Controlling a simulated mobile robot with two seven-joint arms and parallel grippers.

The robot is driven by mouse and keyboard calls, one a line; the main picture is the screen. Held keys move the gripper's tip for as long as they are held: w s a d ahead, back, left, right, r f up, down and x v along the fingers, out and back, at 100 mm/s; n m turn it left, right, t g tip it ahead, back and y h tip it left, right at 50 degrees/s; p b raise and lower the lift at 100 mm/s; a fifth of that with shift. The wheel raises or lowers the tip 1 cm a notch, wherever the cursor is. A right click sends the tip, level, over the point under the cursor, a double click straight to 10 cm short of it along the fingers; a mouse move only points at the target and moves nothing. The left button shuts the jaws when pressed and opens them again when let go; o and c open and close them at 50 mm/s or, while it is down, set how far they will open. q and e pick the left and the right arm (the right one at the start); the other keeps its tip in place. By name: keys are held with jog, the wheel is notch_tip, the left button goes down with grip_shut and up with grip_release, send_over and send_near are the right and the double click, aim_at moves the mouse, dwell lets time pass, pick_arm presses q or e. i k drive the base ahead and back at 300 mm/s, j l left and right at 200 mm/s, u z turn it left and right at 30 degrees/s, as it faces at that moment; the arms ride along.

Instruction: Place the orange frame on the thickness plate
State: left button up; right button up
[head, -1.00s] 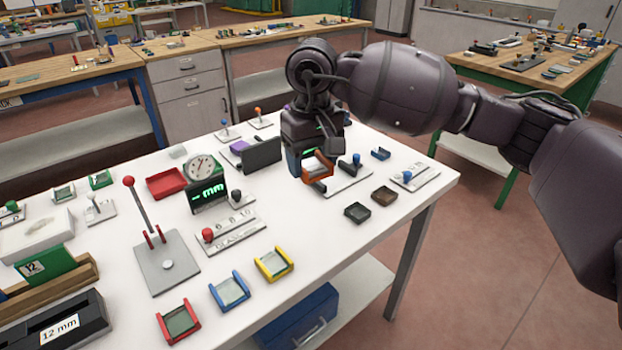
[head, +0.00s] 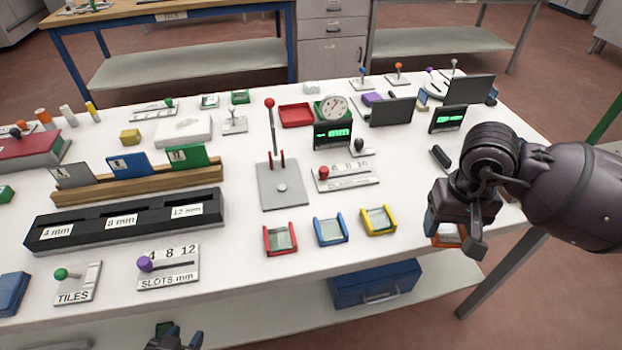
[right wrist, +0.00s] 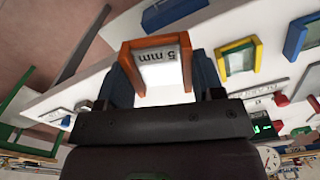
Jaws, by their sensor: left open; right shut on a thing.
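The orange frame (head: 434,229) is held in my right gripper (head: 452,228) above the table's right front part, partly hidden by the fingers. In the right wrist view the orange frame (right wrist: 127,62) sits between the two fingers of my right gripper (right wrist: 162,82), around a pale tile marked 5 mm. A dial gauge (head: 334,107) stands behind a display (head: 332,134) reading "- mm" at the table's middle back. I cannot tell for sure which surface is the thickness plate. My left gripper (head: 178,339) shows only partly at the bottom edge, open, in front of the table.
Red (head: 267,244), blue (head: 319,232) and yellow (head: 366,222) frames stand along the front. A grey plate with a tall red-knobbed lever (head: 282,198) is behind them. A slotted black block (head: 100,238) is at left. Dark screens (head: 392,111) stand at the back right.

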aim_at(282, 189)
jog(key=u, duration=1)
jog(key=i+l, duration=0.15)
jog(key=i+l+u, duration=0.1)
jog(key=l, duration=0.3)
